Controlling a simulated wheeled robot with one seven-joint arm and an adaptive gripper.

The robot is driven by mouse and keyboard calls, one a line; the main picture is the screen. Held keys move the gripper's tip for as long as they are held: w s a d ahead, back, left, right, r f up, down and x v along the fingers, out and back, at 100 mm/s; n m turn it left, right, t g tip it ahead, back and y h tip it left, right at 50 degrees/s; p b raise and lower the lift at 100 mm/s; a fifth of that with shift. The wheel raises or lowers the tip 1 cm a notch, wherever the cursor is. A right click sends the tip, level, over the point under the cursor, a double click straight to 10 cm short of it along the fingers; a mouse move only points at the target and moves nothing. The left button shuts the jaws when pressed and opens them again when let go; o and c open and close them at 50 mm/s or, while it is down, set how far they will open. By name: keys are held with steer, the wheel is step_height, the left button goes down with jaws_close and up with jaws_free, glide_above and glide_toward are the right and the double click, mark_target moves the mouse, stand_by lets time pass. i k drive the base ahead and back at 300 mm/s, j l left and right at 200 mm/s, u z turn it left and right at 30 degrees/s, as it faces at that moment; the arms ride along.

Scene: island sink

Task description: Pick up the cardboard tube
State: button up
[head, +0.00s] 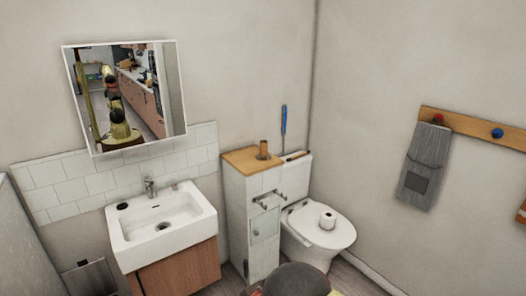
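A brown cardboard tube (263,149) stands upright on the wooden top (240,160) of a narrow white cabinet, between the sink and the toilet. Part of my own arm, dark and rounded, shows at the bottom edge, below the toilet and well apart from the tube. My gripper cannot be made out in this view.
A white sink (160,225) with a tap is left of the cabinet. A blue-handled item (284,120) rises behind the cabinet. A grey towel (424,165) hangs on the right wall. A mirror (125,95) hangs above the sink.

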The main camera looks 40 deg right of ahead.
mark_target(263, 144)
steer(key=z, duration=0.35)
steer(key=i+l+z, duration=0.2)
steer(key=z, duration=0.2)
steer(key=i+l+z, duration=0.1)
steer(key=i+z, duration=0.65)
steer(key=i+j+z, duration=0.15)
steer(key=i, duration=0.95)
